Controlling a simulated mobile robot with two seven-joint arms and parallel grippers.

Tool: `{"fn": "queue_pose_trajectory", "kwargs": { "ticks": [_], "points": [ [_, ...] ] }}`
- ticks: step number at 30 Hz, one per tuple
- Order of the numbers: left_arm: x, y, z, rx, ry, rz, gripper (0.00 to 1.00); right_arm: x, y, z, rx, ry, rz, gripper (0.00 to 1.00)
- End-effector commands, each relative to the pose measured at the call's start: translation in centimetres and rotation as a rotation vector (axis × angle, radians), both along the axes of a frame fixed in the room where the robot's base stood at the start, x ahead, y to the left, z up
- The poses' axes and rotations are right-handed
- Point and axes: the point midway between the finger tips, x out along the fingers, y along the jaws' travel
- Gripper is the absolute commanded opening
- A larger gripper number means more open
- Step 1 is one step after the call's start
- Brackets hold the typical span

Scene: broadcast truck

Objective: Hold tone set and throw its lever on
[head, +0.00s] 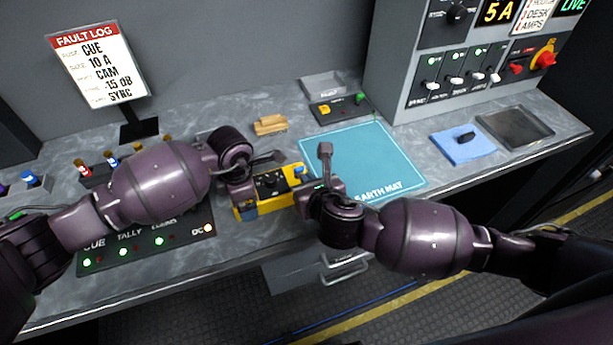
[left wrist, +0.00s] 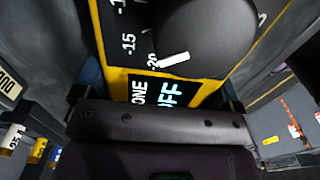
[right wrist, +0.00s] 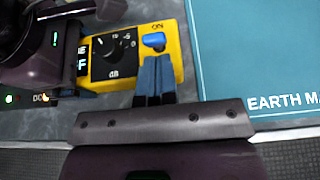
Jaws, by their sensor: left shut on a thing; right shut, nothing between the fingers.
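The tone set (head: 245,211) is a yellow box with a black panel and a black dial, on the counter. Its dial (right wrist: 103,58) faces up in the right wrist view. The left wrist view shows its panel (left wrist: 118,45) close, with an OFF label. My left gripper (left wrist: 158,92) is shut on its left end, which the arm partly hides in the head view. A blue lever (right wrist: 154,41) stands at its right end, also visible in the head view (head: 299,171). My right gripper (right wrist: 154,78) is shut and empty, its fingertips right beside the lever; contact is unclear.
A teal earth mat (head: 375,150) lies to the right. A wooden block (head: 270,125) and a small box with coloured buttons (head: 340,107) are behind. A blue cloth (head: 463,146) and a grey tray (head: 516,127) lie far right. A CUE/TALLY panel (head: 140,262) is at the front left.

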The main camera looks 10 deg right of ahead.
Motion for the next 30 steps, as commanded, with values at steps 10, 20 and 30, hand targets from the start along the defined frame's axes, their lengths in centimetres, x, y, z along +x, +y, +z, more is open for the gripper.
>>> {"fn": "queue_pose_trajectory", "kwargs": {
  "ticks": [10, 20, 30],
  "points": [
    [0.03, -0.03, 0.05, -0.001, -0.001, 0.0, 0.58, 0.98, 0.24, 0.37, -0.001, 0.001, 0.0, 0.0],
    [0.03, -0.03, 0.06, -0.001, -0.001, 0.0, 0.58, 1.06, 0.24, 0.45, -0.002, 0.01, 0.0, 0.0],
    [0.03, -0.03, 0.06, -0.001, -0.001, 0.0, 0.58, 1.37, 0.3, 0.71, -0.013, 0.064, 0.0, 0.0]
  ]
}}
